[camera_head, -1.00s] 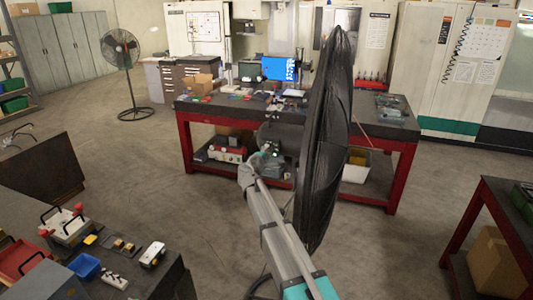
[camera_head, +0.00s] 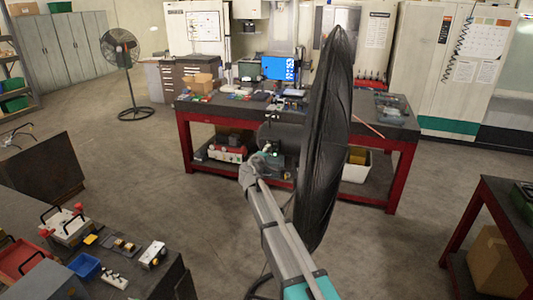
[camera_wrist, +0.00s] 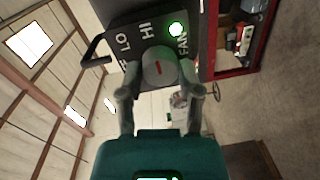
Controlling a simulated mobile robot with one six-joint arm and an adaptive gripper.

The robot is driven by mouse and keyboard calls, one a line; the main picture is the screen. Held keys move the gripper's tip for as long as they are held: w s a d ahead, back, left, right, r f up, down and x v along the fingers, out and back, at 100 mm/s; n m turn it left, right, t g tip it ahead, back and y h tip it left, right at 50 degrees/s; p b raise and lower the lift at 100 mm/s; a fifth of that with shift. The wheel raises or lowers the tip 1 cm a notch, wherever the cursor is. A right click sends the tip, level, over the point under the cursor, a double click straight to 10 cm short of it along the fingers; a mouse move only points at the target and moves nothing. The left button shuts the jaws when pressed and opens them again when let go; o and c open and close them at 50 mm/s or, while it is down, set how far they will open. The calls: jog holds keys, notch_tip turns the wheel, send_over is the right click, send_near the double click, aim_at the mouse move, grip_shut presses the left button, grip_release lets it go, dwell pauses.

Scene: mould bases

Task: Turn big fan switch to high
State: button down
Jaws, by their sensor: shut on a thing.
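The big fan (camera_head: 330,140) stands in front of me in the head view, seen nearly edge-on. In the wrist view its dark switch panel (camera_wrist: 190,62) carries the labels LO, HI and FAN, a partly hidden label at the left, and a lit green lamp (camera_wrist: 176,29). The round grey knob (camera_wrist: 158,60) has a short red mark, tilted slightly toward the HI side. My gripper (camera_wrist: 160,88) has one finger on each side of the knob and is shut on it. In the head view my gripper (camera_head: 262,160) is at the fan's back, its fingertips hard to make out.
A red-framed workbench (camera_head: 400,128) with tools stands behind the big fan. A smaller pedestal fan (camera_head: 121,48) stands at the back left. A dark bench (camera_head: 140,275) with mould parts is at the near left, another table (camera_head: 515,215) at the right. Open floor lies between them.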

jog(key=shift+c, duration=1.3)
grip_release()
jog(key=shift+d, duration=0.1)
jog(key=shift+n, duration=0.4)
